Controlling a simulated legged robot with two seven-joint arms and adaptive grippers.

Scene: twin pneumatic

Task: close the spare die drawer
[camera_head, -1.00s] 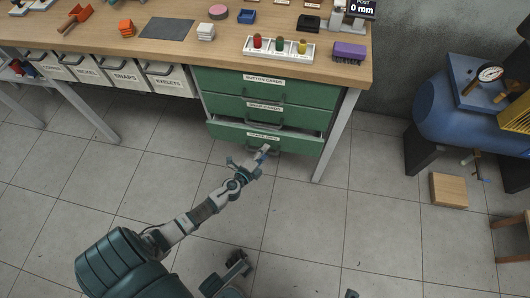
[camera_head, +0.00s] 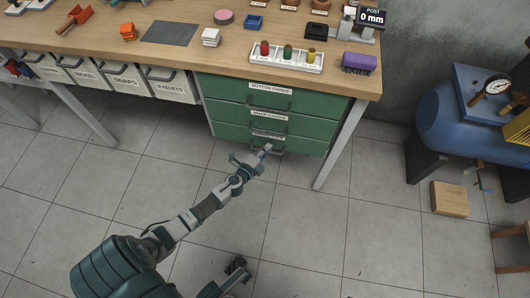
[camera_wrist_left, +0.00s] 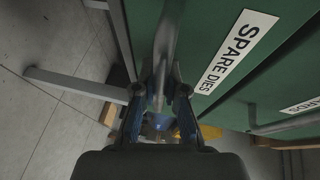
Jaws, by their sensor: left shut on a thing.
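The spare die drawer (camera_head: 228,132) is the bottom one of three green drawers under the bench. Its front now looks flush with the drawers above, and no open gap shows at its top. The wrist view shows its "SPARE DIES" label (camera_wrist_left: 237,50) close up. My left gripper (camera_head: 266,151) is at the drawer's metal handle (camera_head: 280,152). In the wrist view the left fingers (camera_wrist_left: 160,92) are shut on the handle bar (camera_wrist_left: 167,45).
The wooden bench (camera_head: 200,60) overhangs the drawers, with a tray of coloured spools (camera_head: 287,56) on top. A metal bench leg (camera_head: 340,145) stands just right of the drawers. A blue compressor (camera_head: 455,125) and a wooden block (camera_head: 449,198) are further right. Tiled floor in front is clear.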

